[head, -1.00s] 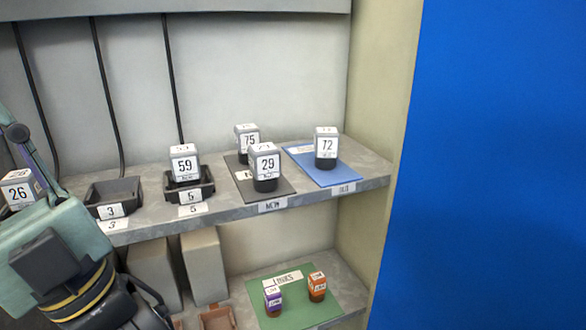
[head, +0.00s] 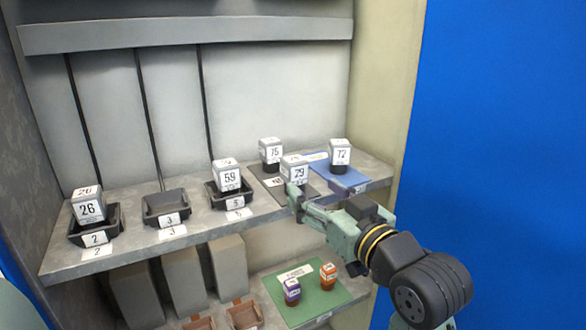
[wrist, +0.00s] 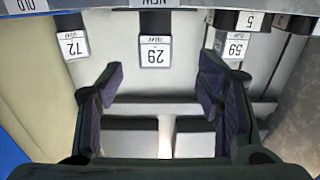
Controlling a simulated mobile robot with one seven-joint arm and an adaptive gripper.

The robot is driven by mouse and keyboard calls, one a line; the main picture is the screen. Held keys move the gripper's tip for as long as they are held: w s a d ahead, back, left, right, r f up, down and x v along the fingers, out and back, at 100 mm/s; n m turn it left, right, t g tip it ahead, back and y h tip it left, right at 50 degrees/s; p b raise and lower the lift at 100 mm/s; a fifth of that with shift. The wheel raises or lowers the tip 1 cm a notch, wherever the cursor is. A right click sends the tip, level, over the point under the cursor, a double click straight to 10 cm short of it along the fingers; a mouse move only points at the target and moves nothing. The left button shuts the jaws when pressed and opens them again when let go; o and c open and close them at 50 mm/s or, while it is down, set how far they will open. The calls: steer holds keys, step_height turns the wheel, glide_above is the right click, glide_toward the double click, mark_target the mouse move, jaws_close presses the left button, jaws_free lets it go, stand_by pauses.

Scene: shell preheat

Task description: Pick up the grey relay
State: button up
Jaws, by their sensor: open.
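Several grey relays with white number labels stand on the upper shelf (head: 120,240): relay 26 (head: 88,205), relay 59 (head: 228,176), relay 75 (head: 270,151), relay 29 (head: 295,170) and relay 72 (head: 339,152). My gripper (head: 328,192) is open and empty at the shelf's front edge, just before relay 29, and hides part of its base. The wrist view is upside down. There, relay 29 (wrist: 155,50) lies ahead, between the lines of my spread fingers (wrist: 163,88). Relay 72 (wrist: 73,44) is to the left and relay 59 (wrist: 235,46) to the right.
Relays 26 and 59 sit in black trays; the tray marked 3 (head: 166,207) is empty. Relays 75 and 29 stand on a dark mat (head: 262,171), relay 72 on a blue mat (head: 352,178). A lower green mat (head: 322,301) holds purple and orange items.

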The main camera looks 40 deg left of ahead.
mark_target(300, 173)
steer(key=x, duration=0.4)
steer(key=shift+w+a+p, duration=0.2)
steer(key=shift+p, duration=0.2)
steer(key=p+x, duration=0.2)
steer(key=x, duration=0.3)
steer(key=shift+w+r, duration=0.15)
steer(key=shift+r, duration=0.05)
steer(key=shift+w+a+f, duration=0.1)
steer(key=shift+c, duration=0.4)
steer(key=c, duration=1.2)
steer(key=shift+c, duration=0.2)
